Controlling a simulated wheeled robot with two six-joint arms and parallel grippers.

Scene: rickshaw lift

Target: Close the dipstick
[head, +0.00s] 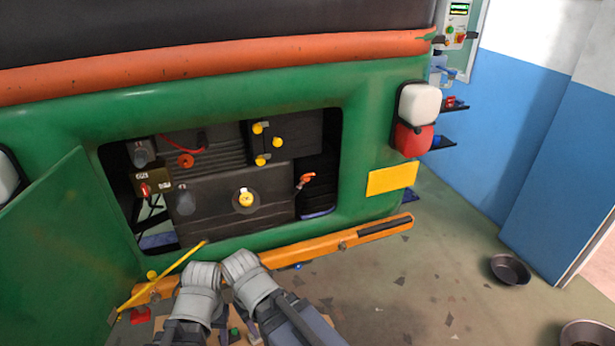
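The engine bay of a green vehicle is open in the head view. In it a dark engine block (222,218) carries a round yellow cap (245,199) at its front. An orange-red handle (306,180) sticks out at the block's right side. I cannot tell for sure which part is the dipstick. Two grey links of my arms rise side by side at the bottom centre, below the bay. The fingers of both grippers are not visible, so I cannot see whether they hold anything.
An open green panel (70,255) stands at the left, with a thin yellow rod (160,276) near it. An orange bumper bar (330,242) crosses below the bay. Dark bowls (510,269) lie on the floor at the right. Floor between is mostly clear.

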